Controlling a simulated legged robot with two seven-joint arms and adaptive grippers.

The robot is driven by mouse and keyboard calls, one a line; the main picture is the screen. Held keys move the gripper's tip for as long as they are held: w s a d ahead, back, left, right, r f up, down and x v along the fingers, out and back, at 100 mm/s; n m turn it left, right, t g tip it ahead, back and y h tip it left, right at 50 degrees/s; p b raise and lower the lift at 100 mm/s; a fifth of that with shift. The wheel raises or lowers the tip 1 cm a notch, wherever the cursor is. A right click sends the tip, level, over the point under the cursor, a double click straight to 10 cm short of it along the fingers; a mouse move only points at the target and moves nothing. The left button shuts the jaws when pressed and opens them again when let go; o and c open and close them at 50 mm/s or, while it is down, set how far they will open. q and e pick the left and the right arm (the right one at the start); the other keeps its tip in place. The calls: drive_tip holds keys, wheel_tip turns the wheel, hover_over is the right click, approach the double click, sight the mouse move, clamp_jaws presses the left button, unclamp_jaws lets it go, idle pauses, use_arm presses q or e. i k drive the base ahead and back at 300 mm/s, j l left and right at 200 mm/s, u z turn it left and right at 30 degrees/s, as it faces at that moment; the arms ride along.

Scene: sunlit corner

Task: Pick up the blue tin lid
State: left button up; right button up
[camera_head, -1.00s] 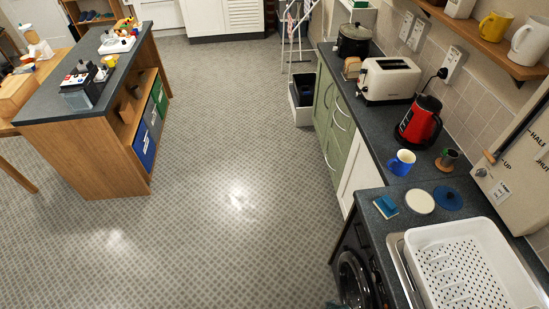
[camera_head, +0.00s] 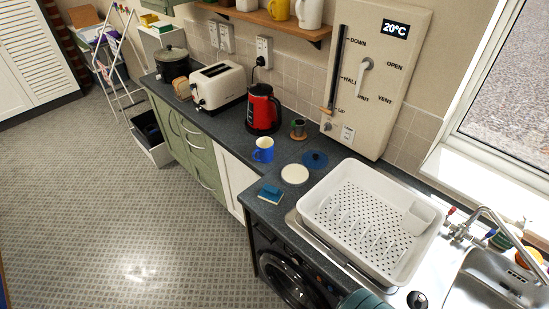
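The blue tin lid (camera_head: 315,159) is a flat dark blue disc with a small raised middle. It lies on the dark worktop behind the white dish rack. A cream round disc (camera_head: 295,174) lies just to its left and nearer, close beside it. Neither of my grippers shows in the head view, and nothing covers the lid.
The white dish rack (camera_head: 372,218) stands right of the lid, beside the sink (camera_head: 500,282). A blue mug (camera_head: 263,150), a small dark cup (camera_head: 299,128), a red kettle (camera_head: 262,109) and a blue sponge (camera_head: 270,194) are nearby. Open floor (camera_head: 110,200) lies left.

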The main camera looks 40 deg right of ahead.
sight(313, 160)
drive_tip(key=z, duration=1.6)
drive_tip(key=i+j, duration=0.1)
